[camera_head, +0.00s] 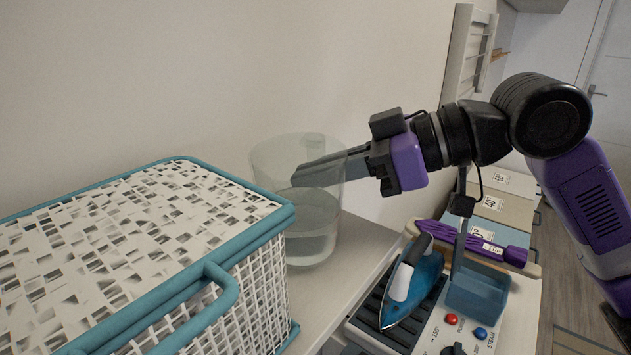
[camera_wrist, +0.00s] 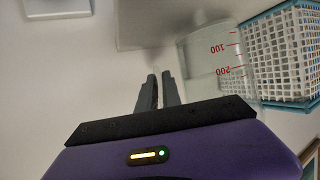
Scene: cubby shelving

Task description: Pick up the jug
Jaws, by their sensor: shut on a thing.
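The jug (camera_head: 314,235) is clear, with water in its lower part. It is upright over the white shelf top, beside the basket; I cannot tell if its base touches the shelf. In the wrist view the jug (camera_wrist: 217,68) shows red measuring marks, 100 and 200, to the right of my fingers. My gripper (camera_head: 298,176) reaches in from the right at the height of the jug's upper half. In the wrist view my gripper (camera_wrist: 158,78) has its fingers close together, shut on a thin clear part at the jug's side, likely its handle, which is hard to make out.
A white woven basket (camera_head: 120,235) with teal edges stands close on the left of the jug. A blue iron (camera_head: 410,285) and a blue tray (camera_head: 477,292) are lower right. The wall (camera_head: 230,75) is behind. Some shelf top (camera_head: 358,250) is bare right of the jug.

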